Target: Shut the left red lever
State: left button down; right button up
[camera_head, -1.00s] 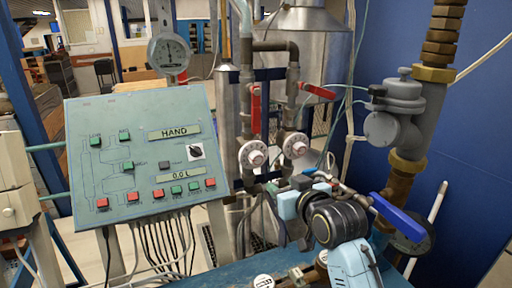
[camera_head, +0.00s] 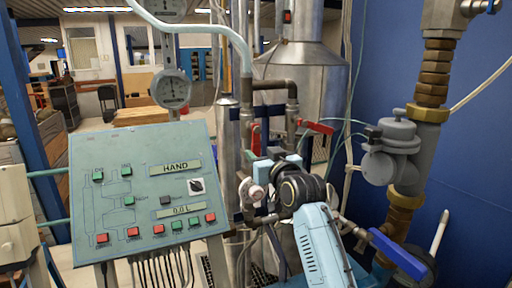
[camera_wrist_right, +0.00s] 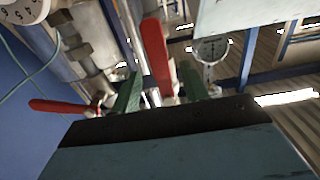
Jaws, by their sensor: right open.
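The left red lever (camera_head: 254,137) stands upright on the left vertical pipe in the head view; its lower part is hidden by my gripper. My right gripper (camera_head: 267,160) is just in front of it, with its black wrist and light-blue arm coming from below. In the right wrist view, the left red lever (camera_wrist_right: 155,52) shows between the two green fingers of my right gripper (camera_wrist_right: 160,88). The fingers are apart and there are gaps beside the lever. The right red lever (camera_head: 316,127) sticks out sideways; it also shows in the wrist view (camera_wrist_right: 62,107). My left gripper is out of view.
A green control panel (camera_head: 145,215) with buttons stands left, with a round gauge (camera_head: 171,88) above it. A white dial meter (camera_head: 257,193) sits below the levers. A blue-handled valve (camera_head: 398,252) and a grey pipe fitting (camera_head: 390,150) are on the right.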

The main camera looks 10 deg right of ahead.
aim_at(257, 150)
jog(key=shift+w+a+p, duration=0.2)
jog(key=shift+w+a, duration=0.05)
jog(key=shift+w, duration=0.8)
jog(key=shift+w+a+p, duration=0.15)
jog(key=shift+w+a, duration=0.05)
jog(key=shift+w, duration=0.8)
grip_shut()
